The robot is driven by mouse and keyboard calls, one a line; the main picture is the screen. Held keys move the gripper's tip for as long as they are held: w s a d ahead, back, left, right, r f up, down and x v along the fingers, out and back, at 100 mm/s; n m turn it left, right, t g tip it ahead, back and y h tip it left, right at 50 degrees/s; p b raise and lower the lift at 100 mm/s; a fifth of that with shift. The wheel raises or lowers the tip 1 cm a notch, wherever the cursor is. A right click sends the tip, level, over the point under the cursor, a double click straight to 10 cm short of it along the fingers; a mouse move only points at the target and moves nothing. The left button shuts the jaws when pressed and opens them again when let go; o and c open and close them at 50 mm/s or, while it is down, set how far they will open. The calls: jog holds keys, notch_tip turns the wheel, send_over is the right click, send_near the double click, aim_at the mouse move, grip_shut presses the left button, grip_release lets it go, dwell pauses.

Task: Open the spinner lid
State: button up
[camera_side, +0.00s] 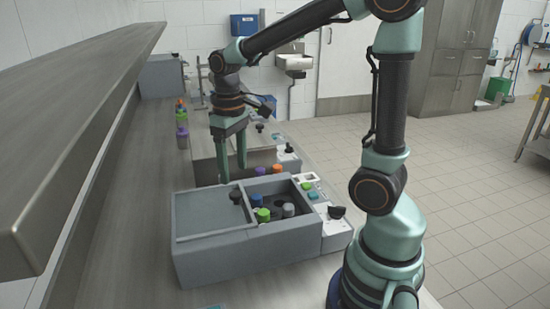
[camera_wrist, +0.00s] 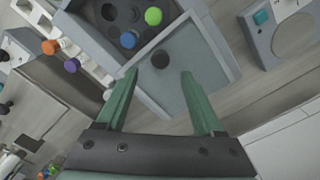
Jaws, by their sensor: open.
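The spinner (camera_side: 245,250) is a grey box, with its wall also in the wrist view (camera_wrist: 215,40). Its flat grey lid (camera_side: 205,217) covers the left part, and the right part is uncovered. The lid also shows in the wrist view (camera_wrist: 190,60). A dark round knob (camera_side: 235,197) stands on the lid; it is also in the wrist view (camera_wrist: 160,59). Green (camera_side: 263,215) and blue (camera_side: 256,200) caps show in the uncovered part. My gripper (camera_side: 233,174) is open and empty, just above the knob. In the wrist view the knob appears between and slightly beyond the fingertips (camera_wrist: 160,73).
A control panel (camera_side: 335,228) with a dark dial adjoins the spinner's right side. Behind stands another unit with orange (camera_side: 277,168) and purple (camera_side: 260,171) caps. A long shelf (camera_side: 75,130) overhangs the left side. Bare counter (camera_side: 130,240) lies left of the spinner.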

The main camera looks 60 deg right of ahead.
notch_tip(320, 180, up, 6)
jog(key=shift+r, duration=0.1)
dwell(0.4)
jog(key=s+a+f+t, duration=0.1)
jog(key=s+a+t, duration=0.3)
jog(key=s+t, duration=0.1)
jog(key=shift+a+t, duration=0.25)
jog(key=shift+t, duration=0.05)
